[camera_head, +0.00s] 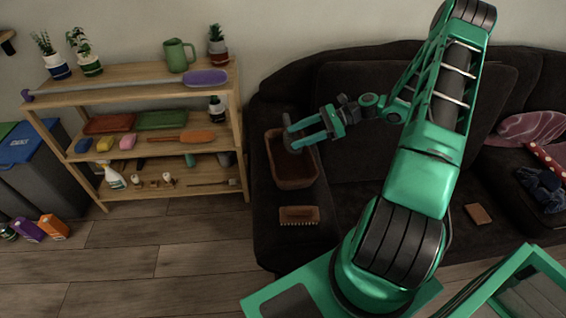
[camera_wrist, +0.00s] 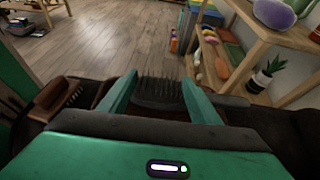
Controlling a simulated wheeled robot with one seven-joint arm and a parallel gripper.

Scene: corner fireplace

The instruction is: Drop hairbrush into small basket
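The small basket (camera_head: 296,183) is brown and open-topped, on the dark sofa's left armrest. My gripper (camera_head: 292,135) is over the far part of this basket in the head view. It is shut on a dark, bristled hairbrush (camera_wrist: 157,92), which shows between both fingers in the wrist view, bristles upward there.
A brown wooden brush (camera_head: 299,215) lies on the armrest in front of the basket. A wooden shelf (camera_head: 150,92) with plants, a green jug and cleaning items stands left of the sofa (camera_head: 345,200). Bins stand at far left. Open floor lies in front of the shelf.

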